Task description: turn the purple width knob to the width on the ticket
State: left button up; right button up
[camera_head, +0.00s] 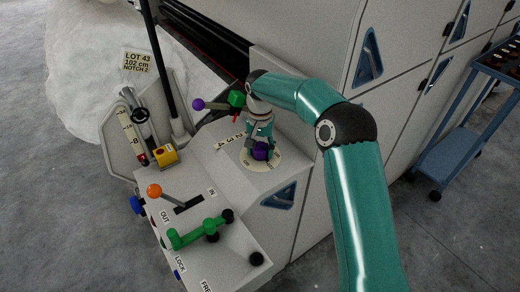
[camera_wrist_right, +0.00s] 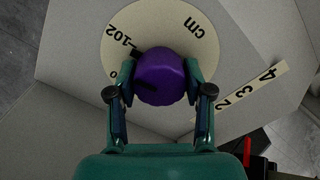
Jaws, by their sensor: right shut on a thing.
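The purple width knob (camera_head: 261,150) sits on a cream dial on the sloping machine panel. It also shows in the right wrist view (camera_wrist_right: 161,72), where the dial (camera_wrist_right: 112,28) reads "102" at upper left and "cm" at upper right. A dark bar at the knob's upper left points close to the "102" mark. My right gripper (camera_head: 260,143) is shut on the knob, with one finger on each side in the wrist view (camera_wrist_right: 160,88). The ticket (camera_head: 136,62) reads "LOT 43, 102 cm, NOTCH 2". My left gripper is out of view.
Near the knob are a lever with a purple ball (camera_head: 198,104) and a green part (camera_head: 237,98), and a scale strip (camera_wrist_right: 240,100) with numbers. An orange-ball lever (camera_head: 154,190) and a green crank (camera_head: 200,232) stand on the lower panel. A blue cart (camera_head: 455,150) stands right.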

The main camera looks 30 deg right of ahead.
aim_at(260, 146)
jog(key=shift+w+r+m, duration=0.1)
jog(key=shift+r+m, duration=0.05)
jog(key=shift+m, duration=0.55)
jog(key=o, duration=1.2)
jog(key=shift+c, duration=0.2)
notch_tip(260, 146, up, 12)
